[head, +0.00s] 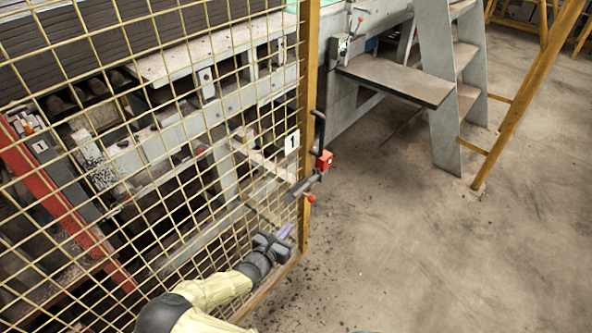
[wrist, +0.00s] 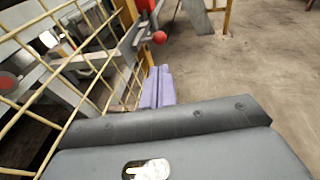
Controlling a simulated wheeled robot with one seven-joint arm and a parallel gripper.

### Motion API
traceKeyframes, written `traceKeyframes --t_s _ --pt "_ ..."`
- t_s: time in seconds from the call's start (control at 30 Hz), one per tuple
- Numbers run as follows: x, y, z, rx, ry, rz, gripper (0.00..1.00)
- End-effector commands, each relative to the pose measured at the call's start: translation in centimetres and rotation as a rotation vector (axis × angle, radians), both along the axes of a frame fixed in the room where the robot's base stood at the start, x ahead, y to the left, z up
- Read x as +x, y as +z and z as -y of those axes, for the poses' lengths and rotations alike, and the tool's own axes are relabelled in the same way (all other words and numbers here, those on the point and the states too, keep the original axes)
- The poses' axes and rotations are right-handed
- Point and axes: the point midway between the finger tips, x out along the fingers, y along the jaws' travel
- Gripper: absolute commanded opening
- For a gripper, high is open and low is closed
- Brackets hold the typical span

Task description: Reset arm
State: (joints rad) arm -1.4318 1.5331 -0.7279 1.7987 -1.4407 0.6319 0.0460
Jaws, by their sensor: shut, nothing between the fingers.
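My gripper (head: 284,232) is at the lower middle of the head view, at the end of my pale yellow arm. Its purple fingers are together with nothing between them. The fingers also show in the wrist view (wrist: 157,88), past the dark grey gripper body. My gripper is close to the yellow mesh fence (head: 150,150), near the foot of its yellow post (head: 308,110). I cannot tell whether it touches the fence.
A latch with a red block (head: 324,160) and a red ball knob (head: 311,198) sits on the post, above my gripper; the knob (wrist: 159,37) also shows in the wrist view. Machinery stands behind the mesh. Grey steps (head: 450,70) stand at the back. The concrete floor (head: 430,240) to the right is clear.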

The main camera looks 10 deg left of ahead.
Motion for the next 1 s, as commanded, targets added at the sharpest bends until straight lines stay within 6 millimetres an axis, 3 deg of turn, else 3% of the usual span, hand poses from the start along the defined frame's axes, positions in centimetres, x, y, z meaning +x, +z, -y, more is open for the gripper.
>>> traceKeyframes --t_s 0.17,0.27,0.47,0.6,0.8,1.0 --pt "0.0 0.2 0.3 0.009 -0.013 -0.002 0.00" --pt "0.1 0.8 1.7 0.050 -0.072 -0.011 0.00" --pt "-0.6 3.4 7.7 0.251 -0.356 -0.045 0.00" --pt "-2.0 5.3 11.9 0.425 -0.592 -0.064 0.00" --pt "-4.7 8.4 16.3 0.675 -0.908 -0.070 0.00" --pt "-7.5 12.0 19.2 0.927 -1.194 -0.050 0.00"
